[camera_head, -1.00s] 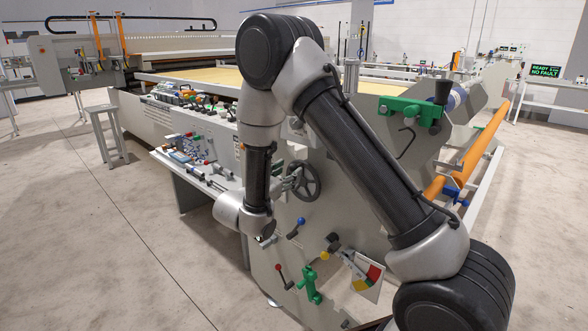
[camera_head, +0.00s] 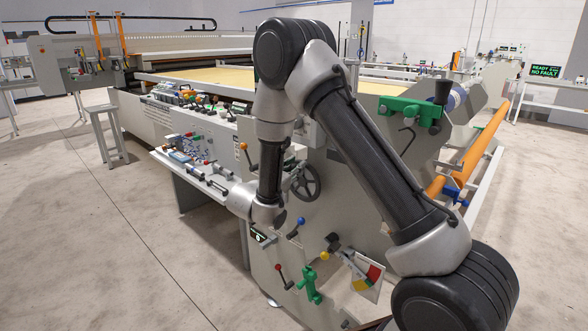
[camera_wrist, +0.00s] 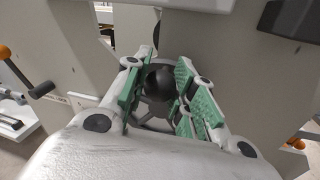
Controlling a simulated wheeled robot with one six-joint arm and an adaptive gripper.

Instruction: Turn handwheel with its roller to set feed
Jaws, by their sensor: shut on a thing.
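The grey handwheel (camera_head: 304,182) is on the machine's side panel in the head view, with its left part behind my arm. In the wrist view its rim and spokes (camera_wrist: 153,125) show behind my fingers. A dark round roller (camera_wrist: 158,84), seen nearly end-on, sits between the two green-padded fingers. My gripper (camera_wrist: 159,68) is shut on this roller. In the head view my fingers are mostly hidden by my own wrist, beside the wheel's left side.
An orange-tipped lever (camera_head: 245,155) stands left of my arm. Below the wheel are a blue-knobbed lever (camera_head: 297,228), a red-knobbed lever (camera_head: 283,277) and a green clamp (camera_head: 310,285). A green bracket with a hook (camera_head: 410,112) is at upper right. Open floor lies left.

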